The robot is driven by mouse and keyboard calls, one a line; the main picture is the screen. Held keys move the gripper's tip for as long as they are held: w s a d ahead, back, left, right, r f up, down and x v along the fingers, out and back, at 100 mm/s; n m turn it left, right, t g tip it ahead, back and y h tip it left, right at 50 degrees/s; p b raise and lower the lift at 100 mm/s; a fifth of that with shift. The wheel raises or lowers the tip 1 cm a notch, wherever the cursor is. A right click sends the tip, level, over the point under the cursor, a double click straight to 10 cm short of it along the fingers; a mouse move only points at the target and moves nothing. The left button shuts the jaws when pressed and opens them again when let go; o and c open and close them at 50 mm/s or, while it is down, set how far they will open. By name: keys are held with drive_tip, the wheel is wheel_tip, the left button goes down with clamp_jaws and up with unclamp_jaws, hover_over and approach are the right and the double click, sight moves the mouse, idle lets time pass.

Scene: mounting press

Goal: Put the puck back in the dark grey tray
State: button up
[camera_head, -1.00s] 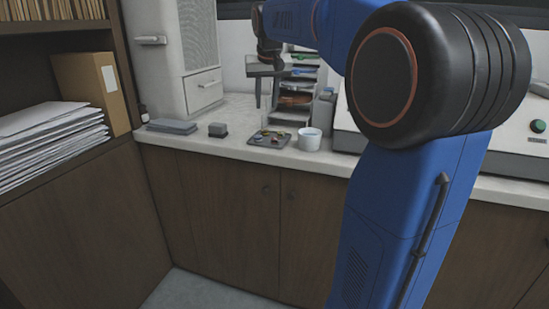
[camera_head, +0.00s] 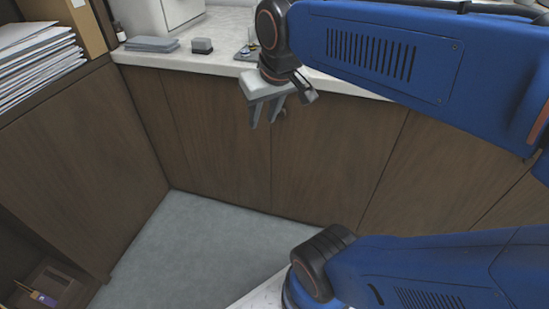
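The dark grey tray (camera_head: 240,56) is on the white counter at the top, with small coloured items in it. My arm and gripper hide most of it. My gripper (camera_head: 264,122) hangs in front of the wooden cupboard doors, below the counter edge in the picture. Its two fingers point down with a gap between them, and nothing shows in the gap. I cannot make out which thing is the puck.
A small grey block (camera_head: 202,46) and flat grey slabs (camera_head: 151,44) lie on the counter (camera_head: 190,62) left of the tray. A paper stack (camera_head: 35,60) is on the left shelf. The floor (camera_head: 200,245) before the cupboards is clear.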

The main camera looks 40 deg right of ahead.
drive_tip(key=s+a+f+n, duration=0.1)
drive_tip(key=s+a+f, duration=0.1)
drive_tip(key=s+f, duration=0.5)
drive_tip(key=shift+s+f, duration=0.25)
drive_tip(key=shift+f, duration=0.1)
